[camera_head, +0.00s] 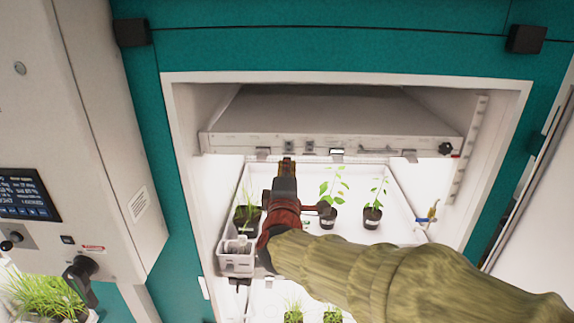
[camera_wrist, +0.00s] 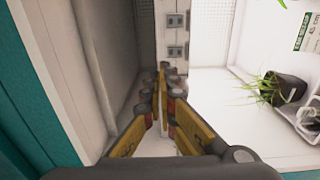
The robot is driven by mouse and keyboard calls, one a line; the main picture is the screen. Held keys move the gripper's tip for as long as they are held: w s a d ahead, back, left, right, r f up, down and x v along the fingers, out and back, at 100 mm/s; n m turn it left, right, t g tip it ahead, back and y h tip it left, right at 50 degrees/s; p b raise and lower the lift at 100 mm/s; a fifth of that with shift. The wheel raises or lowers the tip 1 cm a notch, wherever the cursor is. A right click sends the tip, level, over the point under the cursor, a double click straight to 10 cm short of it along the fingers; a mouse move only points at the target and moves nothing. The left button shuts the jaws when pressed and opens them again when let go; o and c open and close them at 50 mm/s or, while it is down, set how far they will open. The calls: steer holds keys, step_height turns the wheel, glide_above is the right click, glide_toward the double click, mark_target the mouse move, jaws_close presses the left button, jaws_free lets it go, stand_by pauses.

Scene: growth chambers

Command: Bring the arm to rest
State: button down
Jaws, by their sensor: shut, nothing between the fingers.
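My gripper (camera_head: 287,166) is shut and empty. In the head view it reaches into the open growth chamber (camera_head: 180,130), in front of the lamp panel's lower edge and above the white tray. In the wrist view the gripper (camera_wrist: 163,72) has its yellow fingers together, pointing at the panel's edge with its grey fittings. I cannot tell whether the fingertips touch the panel. My arm, in a ribbed olive sleeve, comes in from the lower right and hides part of the tray.
Potted seedlings (camera_head: 327,218) stand on the tray (camera_head: 400,212). A small white caddy (camera_head: 237,262) is at its left front corner. The lamp panel (camera_head: 330,143) hangs above. A blue-handled valve (camera_head: 432,212) is on the right. More plants show below. A control cabinet (camera_head: 85,120) stands left.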

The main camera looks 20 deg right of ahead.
steer(key=shift+w+d, duration=0.1)
steer(key=a+f+m+g+y, duration=0.35)
steer(key=a+f+y, duration=0.25)
steer(key=a+f, duration=0.3)
steer(key=s+a+f+m+g+y+b, duration=0.2)
steer(key=s+a+f+m+g+b, duration=0.15)
steer(key=s+f, duration=0.6)
steer(key=s+d+f+m+g+b, duration=0.1)
steer(key=s+d+f+m+b, duration=0.1)
steer(key=s+d+f+b, duration=0.2)
steer(key=s+d+f+m+g+h+b, duration=0.1)
steer(key=s+d+f+m+g+b, duration=0.1)
steer(key=s+f+b, duration=0.9)
steer(key=s+d+f+m+g+h+b, duration=0.1)
steer(key=s+d+f+m+b, duration=0.2)
steer(key=s+d+f+b, duration=0.3)
step_height(320, 180, down, 6)
steer(key=s+b, duration=0.2)
steer(key=b, duration=0.2)
steer(key=shift+s+d+g, duration=0.25)
steer(key=shift+d+g, duration=0.15)
